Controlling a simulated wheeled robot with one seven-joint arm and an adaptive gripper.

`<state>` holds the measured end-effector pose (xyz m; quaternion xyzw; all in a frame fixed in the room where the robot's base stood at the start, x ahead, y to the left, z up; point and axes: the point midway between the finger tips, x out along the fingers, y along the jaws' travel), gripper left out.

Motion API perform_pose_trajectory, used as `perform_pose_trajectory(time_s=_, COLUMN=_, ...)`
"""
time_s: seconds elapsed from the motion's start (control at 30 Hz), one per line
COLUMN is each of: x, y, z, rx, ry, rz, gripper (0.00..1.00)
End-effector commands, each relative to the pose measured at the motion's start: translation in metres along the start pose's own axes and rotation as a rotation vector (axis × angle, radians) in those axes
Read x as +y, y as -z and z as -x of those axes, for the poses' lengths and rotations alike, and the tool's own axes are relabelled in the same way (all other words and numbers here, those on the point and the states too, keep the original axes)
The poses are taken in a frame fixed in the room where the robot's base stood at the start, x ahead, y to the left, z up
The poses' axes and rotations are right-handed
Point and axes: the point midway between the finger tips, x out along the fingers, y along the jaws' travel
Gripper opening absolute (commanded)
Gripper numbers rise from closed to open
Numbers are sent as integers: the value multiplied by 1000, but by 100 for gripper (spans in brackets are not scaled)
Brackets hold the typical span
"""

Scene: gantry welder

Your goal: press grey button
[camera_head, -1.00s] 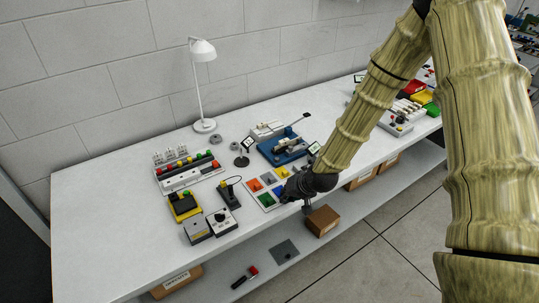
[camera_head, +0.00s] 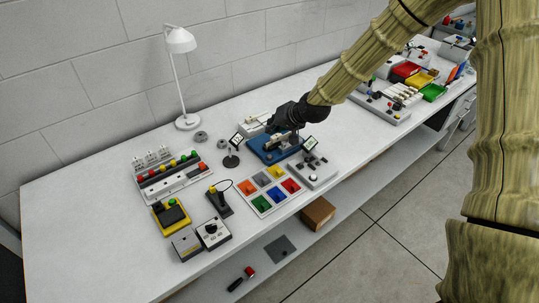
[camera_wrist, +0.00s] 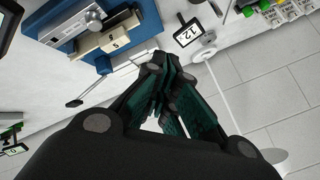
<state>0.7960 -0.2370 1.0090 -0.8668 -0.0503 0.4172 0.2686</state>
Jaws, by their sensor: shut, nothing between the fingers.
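My gripper (camera_head: 274,127) is shut and empty, above the blue-based machine (camera_head: 262,155) in the head view. In the wrist view its closed fingers (camera_wrist: 160,72) point toward the top, with the blue machine (camera_wrist: 62,28) at upper left. A light control box (camera_head: 325,178) with a small tilted display (camera_head: 310,143) and a round pale knob or button (camera_head: 313,176) stands right of the machine. I cannot tell for sure which part is the grey button.
A panel of coloured squares (camera_head: 254,204), one of them grey (camera_head: 262,179), lies in front of the machine. A white lamp (camera_head: 187,122) stands behind. Switch boxes (camera_head: 212,232) are at left. The back right bench holds coloured trays (camera_head: 433,92).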

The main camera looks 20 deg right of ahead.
Motion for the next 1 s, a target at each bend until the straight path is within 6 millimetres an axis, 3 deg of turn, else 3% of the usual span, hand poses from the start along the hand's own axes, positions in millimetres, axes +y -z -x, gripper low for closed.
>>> perform_pose_trajectory(time_s=0.43, x=6, y=-8, z=-10, rx=-2, ry=0, rz=1, gripper=0)
perform_pose_trajectory(time_s=1.0, x=39, y=-39, z=-52, rx=-1, ry=-2, rz=-2, gripper=0)
